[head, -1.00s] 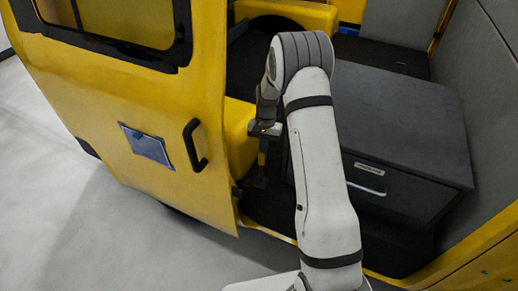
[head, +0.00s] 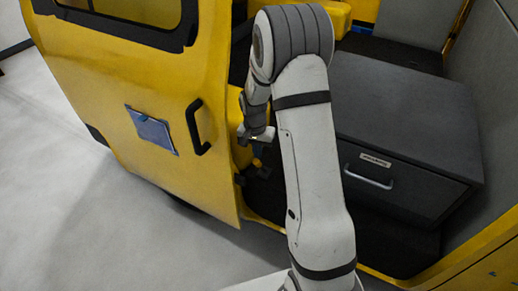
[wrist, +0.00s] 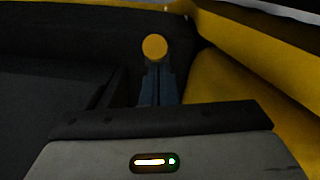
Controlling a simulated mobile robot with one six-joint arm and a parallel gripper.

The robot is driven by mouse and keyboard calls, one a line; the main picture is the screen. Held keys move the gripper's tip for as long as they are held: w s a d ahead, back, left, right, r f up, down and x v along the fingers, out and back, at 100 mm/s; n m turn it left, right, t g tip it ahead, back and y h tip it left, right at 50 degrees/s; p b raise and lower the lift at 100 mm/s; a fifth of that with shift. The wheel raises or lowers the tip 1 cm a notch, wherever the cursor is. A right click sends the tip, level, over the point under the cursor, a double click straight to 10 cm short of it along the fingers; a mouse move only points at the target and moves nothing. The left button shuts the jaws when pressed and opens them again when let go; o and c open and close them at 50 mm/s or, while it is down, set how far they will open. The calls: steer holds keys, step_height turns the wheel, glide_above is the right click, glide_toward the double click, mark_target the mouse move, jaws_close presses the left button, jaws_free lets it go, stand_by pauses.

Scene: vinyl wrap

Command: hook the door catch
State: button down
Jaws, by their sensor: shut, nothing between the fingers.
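The yellow sliding door (head: 75,75) stands open at the left in the head view, with a black handle (head: 196,127) near its edge. My gripper (head: 262,170) points down just right of that edge, at the door opening, partly behind my arm. In the wrist view its dark blue fingers (wrist: 157,88) are shut and empty. A round yellow disc (wrist: 155,47) shows at their far end; I cannot tell whether it belongs to them. A small dark part (head: 240,180) sits at the door edge beside my gripper. I cannot tell whether it is the catch.
A dark grey cabinet (head: 405,115) with a drawer and a silver pull (head: 368,182) stands inside, right of my arm. A yellow panel (wrist: 225,85) lies close at the right in the wrist view. Grey floor is clear at left.

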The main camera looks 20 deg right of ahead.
steer(key=shift+s+a+f+b, duration=0.45)
steer(key=shift+s+a+f, duration=0.05)
steer(key=shift+s+a, duration=0.35)
steer(key=r, duration=0.7)
steer(key=shift+a+r+p, duration=0.2)
steer(key=shift+r+p, duration=0.1)
steer(key=shift+r, duration=0.1)
